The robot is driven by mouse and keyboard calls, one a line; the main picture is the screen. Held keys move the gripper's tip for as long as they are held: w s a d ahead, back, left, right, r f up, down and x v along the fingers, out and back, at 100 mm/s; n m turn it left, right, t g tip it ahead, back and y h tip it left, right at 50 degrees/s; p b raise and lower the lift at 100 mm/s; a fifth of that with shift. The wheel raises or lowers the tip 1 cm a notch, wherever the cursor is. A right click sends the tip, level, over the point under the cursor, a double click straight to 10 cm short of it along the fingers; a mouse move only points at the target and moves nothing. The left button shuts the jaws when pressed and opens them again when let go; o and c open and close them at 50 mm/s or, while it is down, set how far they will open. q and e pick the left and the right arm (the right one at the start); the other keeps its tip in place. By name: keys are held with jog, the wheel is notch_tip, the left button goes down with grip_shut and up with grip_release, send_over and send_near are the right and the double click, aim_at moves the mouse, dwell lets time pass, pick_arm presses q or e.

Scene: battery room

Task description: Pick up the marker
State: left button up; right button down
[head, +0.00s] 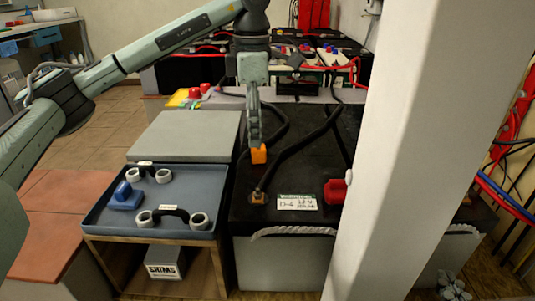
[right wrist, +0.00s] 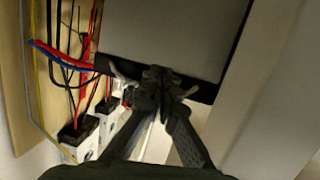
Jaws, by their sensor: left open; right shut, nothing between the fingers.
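I cannot make out a pen-like marker in either view. My left gripper (head: 256,142) points down over the black battery top (head: 305,165) in the head view. It is open, seen edge-on, with an orange block (head: 259,155) right at its fingertips. I cannot tell whether they touch or whether this block is the marker. My right gripper (right wrist: 158,76) is shut and empty in the right wrist view, in front of a grey panel (right wrist: 165,35).
A blue tray (head: 150,229) with cable links and a blue piece stands left of the battery. A red cap (head: 336,190) and a white label (head: 297,202) are on the battery. A thick white post (head: 430,130) blocks the right side. Black cables cross the battery top.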

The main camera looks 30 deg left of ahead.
aim_at(258, 153)
pick_arm(q)
notch_tip(258, 153, down, 6)
jog(key=shift+w+r, duration=0.15)
jog(key=shift+r, duration=0.05)
pick_arm(e)
jog(key=r, duration=0.1)
jog(key=a+r+t, duration=0.1)
jog(key=r+y, duration=0.1)
jog(key=shift+w+a, duration=0.1)
jog(key=shift+a, duration=0.15)
pick_arm(q)
jog(key=c, duration=1)
jog(key=shift+c, duration=0.2)
jog(key=shift+r, duration=0.2)
